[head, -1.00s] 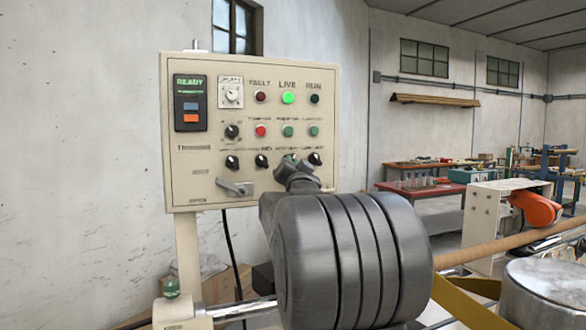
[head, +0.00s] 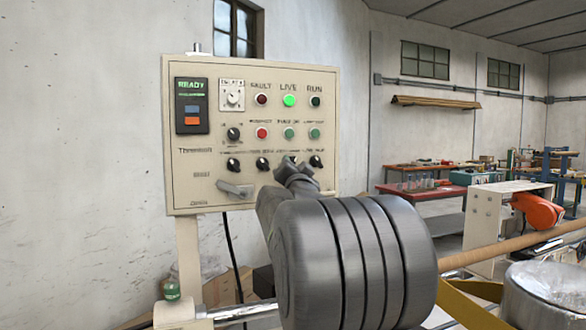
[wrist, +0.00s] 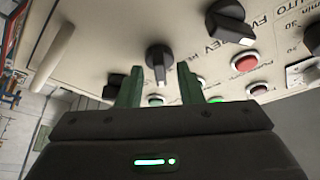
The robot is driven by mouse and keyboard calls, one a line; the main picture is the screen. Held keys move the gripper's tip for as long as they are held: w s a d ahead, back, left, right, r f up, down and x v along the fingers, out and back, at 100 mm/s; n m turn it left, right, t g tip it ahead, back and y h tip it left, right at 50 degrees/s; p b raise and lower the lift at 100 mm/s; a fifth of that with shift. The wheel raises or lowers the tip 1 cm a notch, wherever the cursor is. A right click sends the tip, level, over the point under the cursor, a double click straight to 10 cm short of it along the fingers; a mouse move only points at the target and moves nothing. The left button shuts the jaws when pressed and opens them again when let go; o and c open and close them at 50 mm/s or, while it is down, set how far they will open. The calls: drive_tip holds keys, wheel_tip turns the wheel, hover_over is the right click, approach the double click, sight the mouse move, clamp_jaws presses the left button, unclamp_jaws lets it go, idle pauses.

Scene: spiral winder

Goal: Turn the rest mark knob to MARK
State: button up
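The control panel (head: 185,180) carries a row of small black knobs along its lower part; their labels are too blurred to read in the head view. My gripper (head: 292,165) is at this row, over the third knob from the left, and mostly hides it. In the wrist view my gripper (wrist: 159,72) has its two green fingers apart, one on each side of a black knob (wrist: 158,58). The knob's grip ridge sits between the fingertips, with a gap visible on both sides. I cannot read a label naming it as the rest mark knob, nor its pointer position.
Another black knob (wrist: 230,22) and a red button (wrist: 245,62) lie close by on the panel. A lever handle (head: 235,189) sticks out at the panel's lower left. The green LIVE lamp (head: 289,100) is lit. My arm covers the panel's lower right front.

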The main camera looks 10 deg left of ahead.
drive_tip(key=b+v, duration=0.3)
drive_tip(key=v, duration=1)
drive_tip(key=shift+s+d+f, duration=0.15)
drive_tip(key=shift+s+f, duration=0.1)
drive_tip(key=shift+s, duration=0.1)
drive_tip(key=shift+w+r, duration=0.1)
drive_tip(key=p+x, duration=0.3)
drive_tip(key=x, duration=1)
drive_tip(key=shift+w, duration=0.3)
drive_tip(key=shift+s+r, duration=0.1)
